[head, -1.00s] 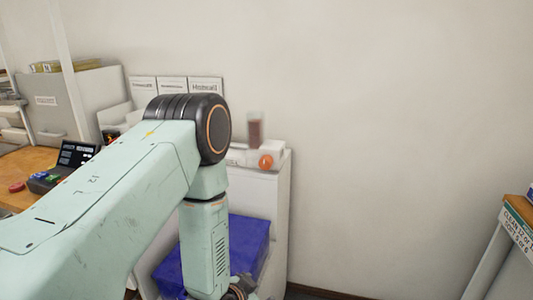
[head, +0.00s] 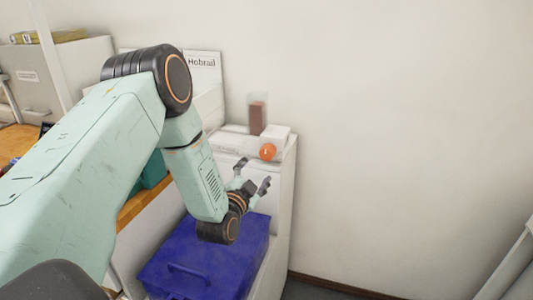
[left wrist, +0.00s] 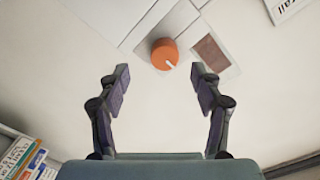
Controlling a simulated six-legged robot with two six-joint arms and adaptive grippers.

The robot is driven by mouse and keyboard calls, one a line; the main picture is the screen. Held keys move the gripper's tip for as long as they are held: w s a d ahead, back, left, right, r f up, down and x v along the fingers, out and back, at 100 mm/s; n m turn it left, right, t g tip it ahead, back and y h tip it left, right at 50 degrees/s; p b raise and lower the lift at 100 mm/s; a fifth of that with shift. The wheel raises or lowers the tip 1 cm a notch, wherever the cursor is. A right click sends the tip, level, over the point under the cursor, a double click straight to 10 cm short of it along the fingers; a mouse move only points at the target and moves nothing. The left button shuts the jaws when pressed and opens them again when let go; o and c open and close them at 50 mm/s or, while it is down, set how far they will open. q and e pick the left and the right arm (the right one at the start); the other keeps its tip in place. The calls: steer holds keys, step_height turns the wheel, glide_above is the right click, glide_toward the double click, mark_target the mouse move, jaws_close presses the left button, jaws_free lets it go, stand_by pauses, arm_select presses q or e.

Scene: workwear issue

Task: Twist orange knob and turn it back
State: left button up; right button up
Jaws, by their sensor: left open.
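The orange knob (head: 267,152) sits on the front of a small white device (head: 275,136) on top of a white cabinet. In the left wrist view the knob (left wrist: 165,54) is round with a pale pointer mark and appears beyond the fingertips, between them in the picture. My left gripper (head: 254,173) is open and empty, below and a little left of the knob in the head view. It also shows in the left wrist view (left wrist: 158,77), with both fingers apart and not touching the knob. My right gripper is not in view.
A blue box (head: 205,262) with a handle lies below my left gripper, by the white cabinet (head: 284,190). A clear container with brown contents (head: 257,118) stands behind the knob. A white sign (head: 203,68) is against the wall. The wall to the right is bare.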

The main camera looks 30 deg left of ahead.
mark_target(266, 154)
arm_select(q)
steer(key=x, duration=0.4)
steer(key=r+b+x, duration=0.1)
steer(key=x, duration=0.1)
steer(key=shift+w, duration=0.3)
steer(key=shift+w+d+r, duration=0.3)
steer(key=shift+w+r, duration=0.05)
steer(key=shift+r, duration=0.1)
steer(key=shift+w+a+f, duration=0.3)
steer(key=shift+a+f, duration=0.1)
steer(key=shift+a, duration=0.05)
steer(key=shift+s+d+r, duration=0.15)
steer(key=shift+d+r, duration=0.15)
steer(key=shift+d, duration=0.05)
steer(key=c, duration=0.4)
steer(key=shift+a+f, duration=0.1)
steer(key=shift+a, duration=0.1)
steer(key=c, duration=0.5)
steer(key=shift+c, duration=1.2)
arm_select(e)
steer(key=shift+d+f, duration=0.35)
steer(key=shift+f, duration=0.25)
